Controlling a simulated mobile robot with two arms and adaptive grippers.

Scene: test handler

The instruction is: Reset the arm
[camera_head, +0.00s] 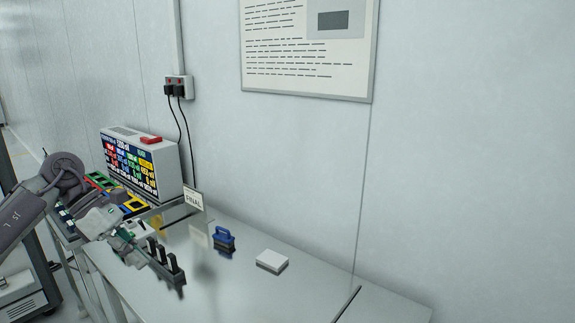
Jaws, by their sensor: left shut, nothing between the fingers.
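My left arm comes in from the left edge, and its gripper (136,254) hangs over the left end of the grey table (275,298). The gripper is shut with nothing held. My right gripper does not show.
A boxy tester with a colourful screen (143,168) stands against the wall, with coloured trays (100,181) before it. The table's right is clear.

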